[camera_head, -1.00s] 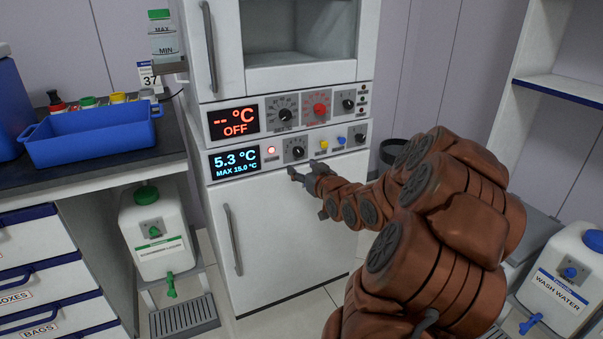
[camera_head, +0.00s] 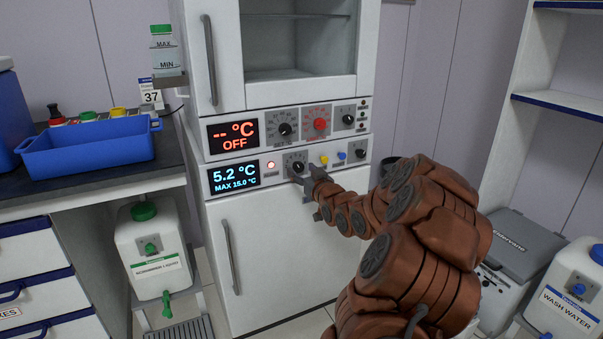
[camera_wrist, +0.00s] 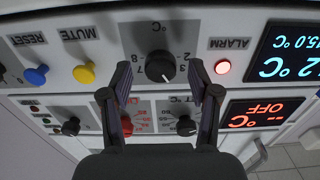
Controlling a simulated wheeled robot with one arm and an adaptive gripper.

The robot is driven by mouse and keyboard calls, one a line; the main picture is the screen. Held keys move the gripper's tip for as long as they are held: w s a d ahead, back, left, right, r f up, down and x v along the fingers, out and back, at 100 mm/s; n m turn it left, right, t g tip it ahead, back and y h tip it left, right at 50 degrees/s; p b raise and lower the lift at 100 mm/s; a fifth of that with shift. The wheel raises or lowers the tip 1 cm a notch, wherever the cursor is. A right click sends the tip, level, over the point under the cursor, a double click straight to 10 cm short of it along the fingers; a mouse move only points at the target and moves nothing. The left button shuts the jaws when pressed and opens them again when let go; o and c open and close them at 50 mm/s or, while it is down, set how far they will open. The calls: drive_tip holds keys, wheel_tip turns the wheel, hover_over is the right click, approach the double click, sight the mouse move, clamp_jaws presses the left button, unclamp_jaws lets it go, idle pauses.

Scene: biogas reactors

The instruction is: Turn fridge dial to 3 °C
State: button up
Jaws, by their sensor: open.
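The fridge dial (camera_head: 296,163) is a black knob on the lower control strip, right of the blue display (camera_head: 233,177), which reads 5.2 °C, MAX 15.0 °C. In the wrist view, upside down, the dial (camera_wrist: 160,68) has a °C scale with 2, 3, 7 and 8 legible; I cannot tell its exact setting. My gripper (camera_head: 307,182) is at the strip, just in front of and below the dial in the head view. In the wrist view its open fingers (camera_wrist: 159,76) stand either side of the dial, with no visible contact.
A red ALARM light (camera_wrist: 223,67), yellow MUTE button (camera_wrist: 84,73) and blue RESET button (camera_wrist: 36,75) flank the dial. The upper strip has a display reading OFF (camera_head: 233,133) and a red knob (camera_head: 320,124). A blue tray (camera_head: 90,150) sits on the left counter.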

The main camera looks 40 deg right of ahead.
drive_tip(key=shift+w+d, duration=0.1)
drive_tip(key=shift+w, duration=0.25)
drive_tip(key=shift+f, duration=0.1)
drive_tip(key=c, duration=1.2)
